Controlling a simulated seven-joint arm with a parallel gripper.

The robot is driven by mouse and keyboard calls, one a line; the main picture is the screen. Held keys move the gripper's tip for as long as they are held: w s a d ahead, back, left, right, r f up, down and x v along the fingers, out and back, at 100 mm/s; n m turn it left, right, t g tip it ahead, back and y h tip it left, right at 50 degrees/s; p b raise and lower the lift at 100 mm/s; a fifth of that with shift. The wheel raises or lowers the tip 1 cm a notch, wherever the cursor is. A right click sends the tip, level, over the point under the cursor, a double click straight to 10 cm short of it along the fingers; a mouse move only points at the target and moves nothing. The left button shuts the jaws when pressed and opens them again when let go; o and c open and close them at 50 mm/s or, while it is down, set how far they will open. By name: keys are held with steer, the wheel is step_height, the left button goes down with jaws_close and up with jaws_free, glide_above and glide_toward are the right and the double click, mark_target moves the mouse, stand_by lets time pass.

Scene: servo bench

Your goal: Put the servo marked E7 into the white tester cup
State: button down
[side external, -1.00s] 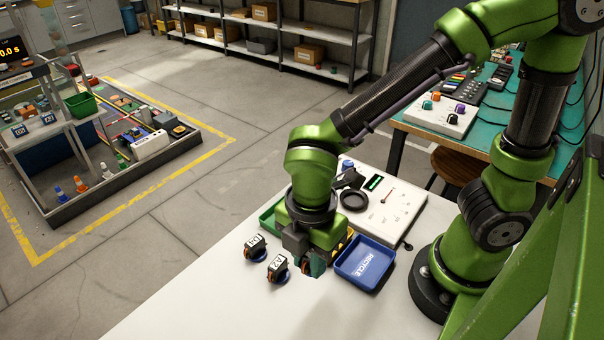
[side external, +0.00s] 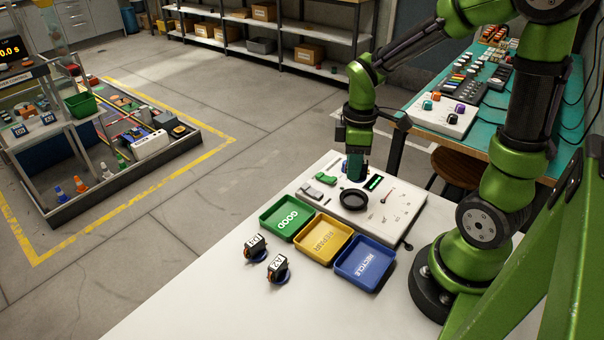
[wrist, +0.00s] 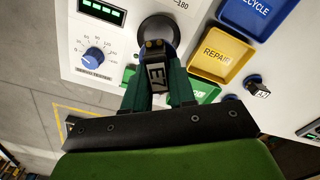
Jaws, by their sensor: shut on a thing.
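The servo marked E7 (wrist: 155,75) is dark with a white label. My gripper (wrist: 160,88) is shut on it, with a green finger on each side. In the side view my gripper (side external: 355,168) points down over the back part of the white tester, and the servo is hard to make out there. The tester's round cup shows as a black ring (side external: 354,208). In the wrist view the cup (wrist: 175,22) lies just beyond the servo, which overlaps its near edge. I cannot tell the height gap; the servo looks above the tester, not in the cup.
The white tester (side external: 405,205) has a green display (wrist: 103,10) and a blue knob (wrist: 95,56). Green GOOD (side external: 270,222), yellow REPAIR (side external: 313,247) and blue RECYCLE (side external: 345,275) trays stand in front of it. Two labelled servos (side external: 257,246) (side external: 279,268) sit on the table.

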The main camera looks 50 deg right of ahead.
steer(key=shift+f, duration=2.5)
steer(key=shift+f, duration=0.95)
stand_by(1.0)
steer(key=c, duration=0.9)
jaws_free()
steer(key=shift+o, duration=0.3)
steer(key=shift+w, duration=0.1)
steer(key=shift+d, duration=0.15)
steer(key=shift+r, duration=0.1)
steer(key=shift+r, duration=2.45)
